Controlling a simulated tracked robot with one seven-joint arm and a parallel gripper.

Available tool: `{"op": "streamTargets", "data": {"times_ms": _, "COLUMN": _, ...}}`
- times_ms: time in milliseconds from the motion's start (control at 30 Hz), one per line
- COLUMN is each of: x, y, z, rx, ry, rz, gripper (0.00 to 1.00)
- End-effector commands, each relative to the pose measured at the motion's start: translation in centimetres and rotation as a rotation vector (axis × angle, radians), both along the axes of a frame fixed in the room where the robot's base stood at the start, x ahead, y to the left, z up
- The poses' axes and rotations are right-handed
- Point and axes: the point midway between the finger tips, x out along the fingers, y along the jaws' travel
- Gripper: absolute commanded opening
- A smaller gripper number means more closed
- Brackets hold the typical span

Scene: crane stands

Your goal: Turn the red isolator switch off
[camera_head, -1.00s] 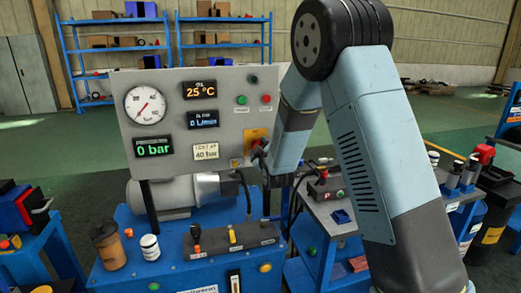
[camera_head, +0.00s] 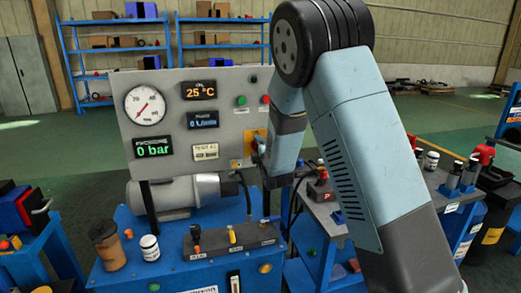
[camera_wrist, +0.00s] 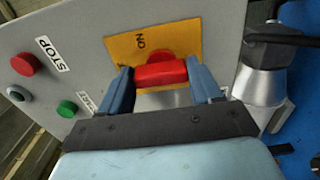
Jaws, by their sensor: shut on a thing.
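The red isolator switch (camera_wrist: 160,75) sits on a yellow plate (camera_wrist: 124,47) on the grey panel, with the word ON beside it. In the wrist view my gripper (camera_wrist: 160,68) has one blue finger at each end of the red handle and is shut on it. In the head view the yellow plate (camera_head: 249,143) shows at the panel's right edge. My gripper and forearm hide most of the switch there.
The grey panel (camera_head: 170,105) also carries a gauge, displays, a green button (camera_wrist: 67,109) and a red STOP button (camera_wrist: 23,64). A silver cylinder (camera_wrist: 262,85) with a black cable stands close to the right of the switch in the wrist view.

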Motion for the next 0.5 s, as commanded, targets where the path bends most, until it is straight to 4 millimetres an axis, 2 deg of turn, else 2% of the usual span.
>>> {"op": "streamTargets", "data": {"times_ms": 500, "x": -0.18, "y": 0.26, "z": -0.40, "rx": -0.033, "ry": -0.001, "rz": 0.005, "gripper": 0.33}}
